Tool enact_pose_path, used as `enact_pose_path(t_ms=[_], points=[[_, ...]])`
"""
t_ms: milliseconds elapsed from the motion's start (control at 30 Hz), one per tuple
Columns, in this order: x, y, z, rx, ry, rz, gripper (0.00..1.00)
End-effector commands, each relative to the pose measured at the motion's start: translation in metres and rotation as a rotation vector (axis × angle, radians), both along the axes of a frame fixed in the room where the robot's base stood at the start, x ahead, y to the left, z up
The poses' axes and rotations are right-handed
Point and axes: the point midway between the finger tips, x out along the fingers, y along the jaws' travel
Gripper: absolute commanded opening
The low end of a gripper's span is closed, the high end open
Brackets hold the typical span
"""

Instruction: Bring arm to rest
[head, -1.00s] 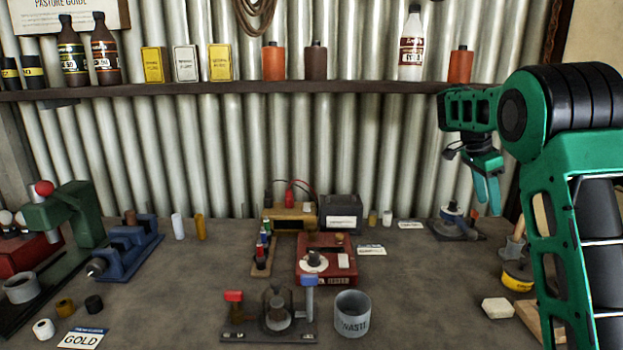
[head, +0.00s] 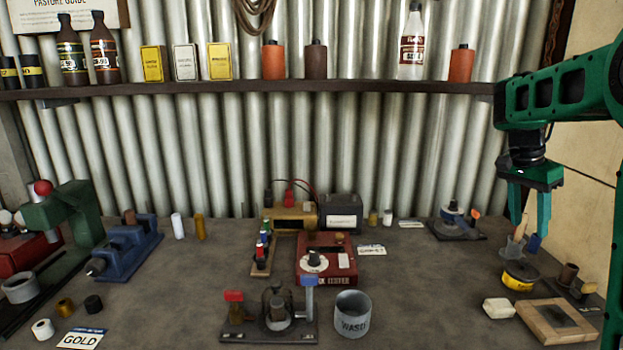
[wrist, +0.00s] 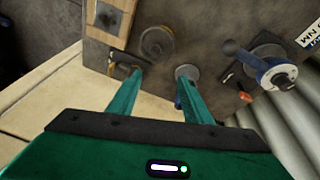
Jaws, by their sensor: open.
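My gripper (head: 529,212) hangs pointing down at the right of the head view, above the right end of the workbench. Its two green fingers are apart with nothing held between them. In the wrist view my gripper (wrist: 158,90) is also open, with the bench top seen beyond the fingertips. In the head view the fingers overlap the pot with a trowel-like tool (head: 517,250), but a gap in height seems to separate them; contact cannot be told.
Below my gripper are a yellow-banded tin (head: 519,276), a wooden-framed block (head: 556,322) and a pale block (head: 499,308). A blue-and-grey device (head: 455,222) stands to the left. A shelf (head: 300,87) crosses the corrugated wall. The bench's centre right is clear.

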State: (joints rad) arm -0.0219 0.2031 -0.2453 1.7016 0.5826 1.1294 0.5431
Motion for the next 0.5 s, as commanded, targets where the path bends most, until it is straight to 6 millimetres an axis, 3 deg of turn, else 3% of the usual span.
enact_pose_path(t_ms=[33, 267, 500], points=[[-0.023, -0.001, 0.001, 0.019, 0.010, 0.033, 0.45], [-0.120, 0.009, -0.012, 0.106, 0.059, 0.232, 0.45], [-0.219, 0.039, -0.042, 0.195, 0.084, 0.448, 0.45]])
